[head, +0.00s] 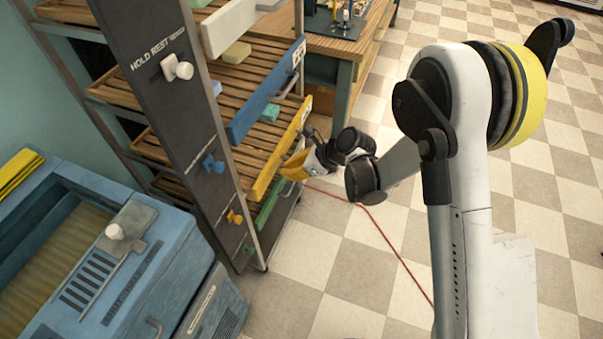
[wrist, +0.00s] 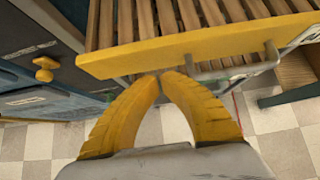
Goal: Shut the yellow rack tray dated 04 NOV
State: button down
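The yellow-fronted rack tray (head: 276,162) is in the rack below the blue-fronted tray. Its front board (wrist: 195,50) spans the upper wrist view, with wooden slats visible behind it, so it stands out from the rack. A pale label sits near its far end; the date is unreadable. A wire handle (wrist: 273,52) is on the front. My gripper (wrist: 162,75) has yellow fingers with their tips together, empty, at the board's lower edge; I cannot tell whether they touch it. In the head view my gripper (head: 297,166) is just right of the yellow front.
The blue-fronted tray (head: 262,98) is above and the green-fronted tray (head: 268,205) below. A dark post (head: 185,110) carries a yellow knob (head: 234,217) and other coloured knobs. A wooden bench (head: 335,45) stands behind, a blue machine (head: 100,260) at left. A red cable (head: 390,245) crosses open tiled floor.

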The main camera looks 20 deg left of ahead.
aim_at(274, 164)
jog(key=shift+a+r, duration=0.1)
jog(key=shift+a, duration=0.8)
jog(key=a, duration=0.3)
jog(key=shift+w+a, duration=0.2)
jog(key=shift+a, duration=0.05)
